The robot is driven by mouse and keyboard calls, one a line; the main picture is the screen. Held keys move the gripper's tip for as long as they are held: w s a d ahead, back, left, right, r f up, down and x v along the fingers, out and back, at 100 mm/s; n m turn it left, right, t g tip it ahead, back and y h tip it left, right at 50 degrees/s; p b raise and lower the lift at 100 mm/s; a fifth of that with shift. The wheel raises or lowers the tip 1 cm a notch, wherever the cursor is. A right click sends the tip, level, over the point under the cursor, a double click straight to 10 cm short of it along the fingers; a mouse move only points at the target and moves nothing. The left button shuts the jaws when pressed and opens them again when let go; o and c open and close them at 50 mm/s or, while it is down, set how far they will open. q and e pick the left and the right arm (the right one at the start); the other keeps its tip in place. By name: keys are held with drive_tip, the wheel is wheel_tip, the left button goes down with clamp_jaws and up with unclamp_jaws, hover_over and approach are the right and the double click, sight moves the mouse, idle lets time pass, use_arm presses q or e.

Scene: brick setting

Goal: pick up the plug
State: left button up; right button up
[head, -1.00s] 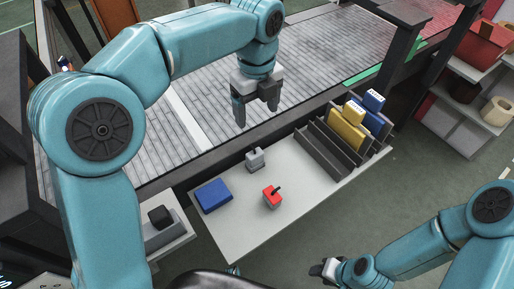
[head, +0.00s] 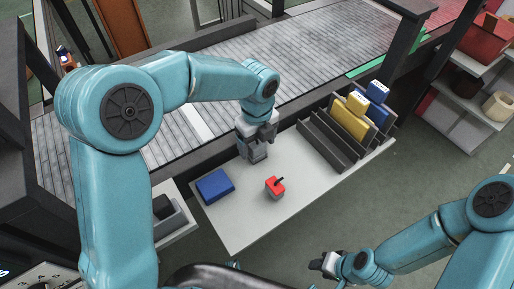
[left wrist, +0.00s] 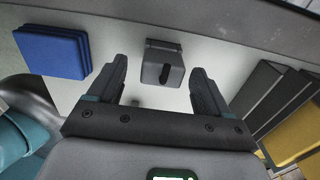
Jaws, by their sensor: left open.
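A small grey block with a dark slot, which I take for the plug (left wrist: 163,62), stands on the light grey table. In the left wrist view it lies between and just beyond the fingertips, with a gap on both sides. My left gripper (head: 257,142) is open, points down over the block and hides most of it in the head view. A red-topped block with a black lever (head: 275,187) stands nearer the front of the table. My right gripper (head: 327,265) is low, off the table's front edge; its jaw opening is too small to tell.
A blue box (head: 214,185) lies left of my left gripper; it also shows in the left wrist view (left wrist: 52,50). A dark slotted rack (head: 325,143) with yellow and blue pieces stands to the right. A conveyor (head: 330,50) runs behind the table (head: 310,190).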

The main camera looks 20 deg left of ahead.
use_arm(q)
drive_tip(key=shift+w+f, duration=0.15)
drive_tip(key=shift+f, duration=0.35)
drive_tip(key=c, duration=1)
drive_tip(key=shift+r, duration=0.1)
drive_tip(key=shift+c, duration=0.2)
